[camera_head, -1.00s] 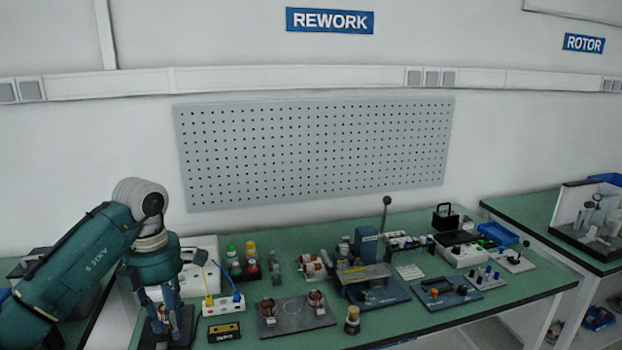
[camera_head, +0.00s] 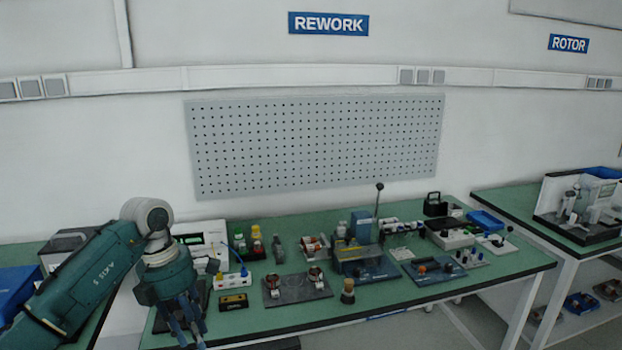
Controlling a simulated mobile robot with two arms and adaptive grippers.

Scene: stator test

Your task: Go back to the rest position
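My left arm comes in from the lower left, and its gripper (camera_head: 186,326) hangs fingers-down at the near left end of the green-topped bench (camera_head: 420,300). Its dark blue fingers look spread apart, with no object seen between them. The fingertips are near the picture's bottom edge, left of the small black-and-yellow box (camera_head: 233,301). My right gripper is not in view.
On the bench stand a white socket strip (camera_head: 232,281), a dark plate with two copper-wound parts (camera_head: 297,287), a blue lever press (camera_head: 362,255) and bottles (camera_head: 257,243). A perforated panel (camera_head: 315,145) is on the wall. Another bench (camera_head: 500,201) stands right.

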